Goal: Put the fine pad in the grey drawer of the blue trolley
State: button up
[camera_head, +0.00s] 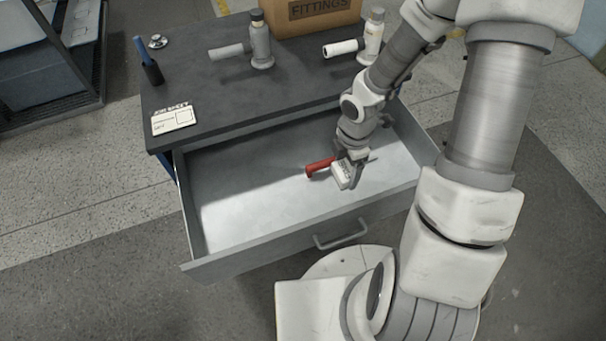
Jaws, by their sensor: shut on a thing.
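The grey drawer (229,265) of the trolley (215,108) is pulled out, with its handle at the front. The trolley has a dark top and a bit of blue frame at its left side. My gripper (351,173) points down over the right half of the drawer. It is shut on a small white block with dark lettering, which looks like the fine pad (341,176). The lettering is too small to read. The pad is in or just above the drawer; I cannot tell if it touches the floor of the drawer.
A red-handled tool (318,167) is beside the pad, partly hidden by it. The drawer's left half is bare. On the trolley top are a card (173,119), a blue-and-black marker-like item (149,66), two fittings (261,46) (372,38) and a cardboard box (310,14).

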jog(key=b, duration=0.3)
send_over(302, 191)
notch_tip(302, 191, down, 6)
jog(key=shift+w+f, duration=0.1)
jog(key=shift+f, duration=0.15)
notch_tip(302, 191, down, 4)
jog(key=shift+b, duration=0.7)
jog(key=o, duration=1.1)
jog(key=shift+o, duration=0.2)
jog(key=shift+r, duration=0.15)
